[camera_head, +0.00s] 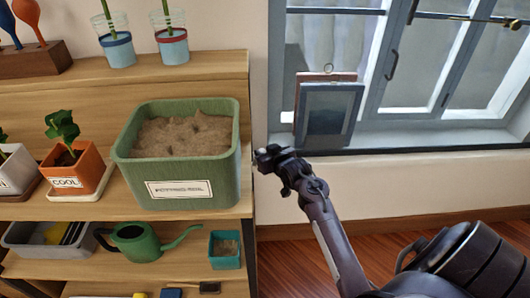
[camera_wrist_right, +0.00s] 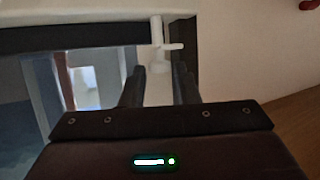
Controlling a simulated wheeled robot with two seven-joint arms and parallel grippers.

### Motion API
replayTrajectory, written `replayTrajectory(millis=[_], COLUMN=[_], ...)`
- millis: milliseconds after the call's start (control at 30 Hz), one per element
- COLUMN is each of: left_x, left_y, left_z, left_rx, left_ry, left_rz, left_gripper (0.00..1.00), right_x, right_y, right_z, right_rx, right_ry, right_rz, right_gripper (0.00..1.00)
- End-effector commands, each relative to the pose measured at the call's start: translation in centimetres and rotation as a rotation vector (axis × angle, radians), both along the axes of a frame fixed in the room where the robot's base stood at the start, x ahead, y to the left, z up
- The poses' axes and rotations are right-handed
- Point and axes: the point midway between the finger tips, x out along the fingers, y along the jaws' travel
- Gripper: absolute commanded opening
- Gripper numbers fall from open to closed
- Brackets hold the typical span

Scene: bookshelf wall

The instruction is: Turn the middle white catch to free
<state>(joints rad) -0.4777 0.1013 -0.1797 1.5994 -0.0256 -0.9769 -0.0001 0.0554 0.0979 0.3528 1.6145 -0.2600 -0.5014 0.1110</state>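A white catch (camera_wrist_right: 157,35) with a short crossbar pointing right shows in the right wrist view, at the end of a dark horizontal bar. I cannot tell whether it is the middle one. My right gripper (camera_wrist_right: 158,78) is open, its two dark fingers apart on either side of the catch's lower end; contact cannot be made out. In the head view my right gripper (camera_head: 272,158) is at the right edge of the wooden shelf, beside the green planter, with a small pale spot at its tip. The catch is not clear there. My left gripper is not in view.
A green planter (camera_head: 186,185) of soil stands close left of the right gripper. Orange pot (camera_head: 80,174), watering can (camera_head: 138,243) and teal pot (camera_head: 225,250) share the shelves. Framed panels (camera_head: 325,115) lean at the window. A red item (camera_wrist_right: 310,5) shows top right in the wrist view.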

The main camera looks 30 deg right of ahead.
Motion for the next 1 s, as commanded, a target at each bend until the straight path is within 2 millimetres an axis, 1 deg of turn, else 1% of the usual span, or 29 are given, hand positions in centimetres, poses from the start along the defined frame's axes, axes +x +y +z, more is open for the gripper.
replayTrajectory(millis=[33, 100, 333, 433, 500, 600, 800, 900, 1000], left_x=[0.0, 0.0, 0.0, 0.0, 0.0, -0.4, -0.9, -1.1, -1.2], left_y=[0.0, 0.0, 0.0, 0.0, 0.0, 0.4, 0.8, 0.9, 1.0], left_z=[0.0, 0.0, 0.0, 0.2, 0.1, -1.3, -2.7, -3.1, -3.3], left_rx=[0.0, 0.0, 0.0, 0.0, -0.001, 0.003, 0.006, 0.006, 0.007], left_ry=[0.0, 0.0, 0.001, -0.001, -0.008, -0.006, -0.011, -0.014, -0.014], left_rz=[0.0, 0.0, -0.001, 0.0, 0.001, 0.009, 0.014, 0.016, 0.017], left_gripper=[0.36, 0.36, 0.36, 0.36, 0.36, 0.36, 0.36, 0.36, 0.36], right_x=[0.0, 0.0, 0.0, -0.5, -1.2, -2.8, -5.8, -6.7, -7.1], right_y=[0.0, 0.0, 0.0, 0.1, 0.2, 0.4, 0.8, 1.0, 1.0], right_z=[0.0, 0.0, 0.0, 0.2, 0.5, 1.2, 2.4, 2.8, 2.9], right_rx=[0.0, 0.0, 0.0, 0.0, 0.0, 0.0, 0.0, -0.001, 0.0], right_ry=[0.0, 0.0, 0.0, 0.001, 0.001, 0.001, 0.002, 0.001, 0.001], right_rz=[0.0, 0.0, 0.0, 0.0, -0.001, -0.001, -0.001, 0.0, 0.0], right_gripper=[0.35, 0.43, 0.43, 0.43, 0.43, 0.43, 0.43, 0.43, 0.43])
